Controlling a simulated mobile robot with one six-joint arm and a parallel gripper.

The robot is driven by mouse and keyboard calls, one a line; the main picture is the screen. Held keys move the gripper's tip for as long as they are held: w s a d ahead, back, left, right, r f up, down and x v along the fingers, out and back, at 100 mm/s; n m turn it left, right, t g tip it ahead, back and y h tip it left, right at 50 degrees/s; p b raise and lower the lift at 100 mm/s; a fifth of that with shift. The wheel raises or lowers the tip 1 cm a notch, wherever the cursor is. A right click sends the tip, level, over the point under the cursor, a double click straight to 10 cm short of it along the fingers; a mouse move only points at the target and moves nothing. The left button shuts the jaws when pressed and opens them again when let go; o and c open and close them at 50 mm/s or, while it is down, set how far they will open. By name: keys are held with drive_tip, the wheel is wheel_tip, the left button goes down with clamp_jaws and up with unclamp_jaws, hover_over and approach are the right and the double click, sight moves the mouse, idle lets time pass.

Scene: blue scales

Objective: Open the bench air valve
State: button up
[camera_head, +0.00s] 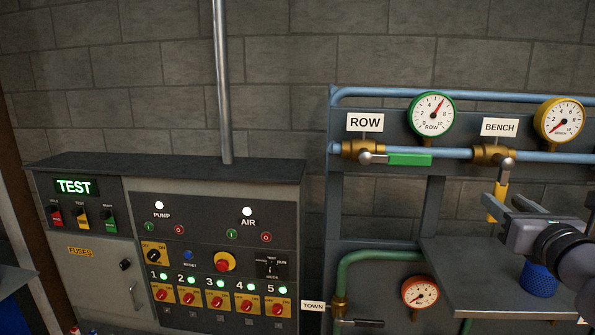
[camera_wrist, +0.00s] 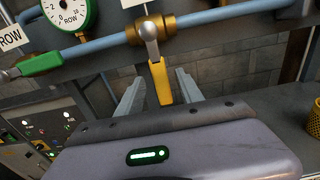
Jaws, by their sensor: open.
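The bench air valve (camera_head: 493,155) is a brass body on the blue pipe under the BENCH sign (camera_head: 499,127). Its yellow lever (camera_head: 494,206) hangs down, across the pipe. In the wrist view the yellow lever (camera_wrist: 160,82) hangs from the brass valve (camera_wrist: 150,30). My gripper (camera_head: 503,212) is at the lever's lower end in the head view. In the wrist view my gripper (camera_wrist: 157,95) is open, with one finger on each side of the lever. I cannot tell whether either finger touches it. The bench gauge (camera_head: 562,119), yellow-rimmed, reads near the low end.
The ROW valve (camera_head: 365,150) has a green handle (camera_head: 410,159) lying along the pipe, below a green gauge (camera_head: 431,115). A grey shelf (camera_head: 470,270) with a blue cup (camera_head: 539,279) sits below my gripper. A control cabinet (camera_head: 215,205) stands at left.

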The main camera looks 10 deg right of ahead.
sight(497, 195)
drive_tip(key=x, duration=0.6)
drive_tip(key=shift+w+p, duration=0.25)
drive_tip(key=shift+p, duration=0.05)
drive_tip(key=shift+s+r, duration=0.1)
drive_tip(key=shift+s, duration=0.05)
clamp_jaws()
idle(0.9)
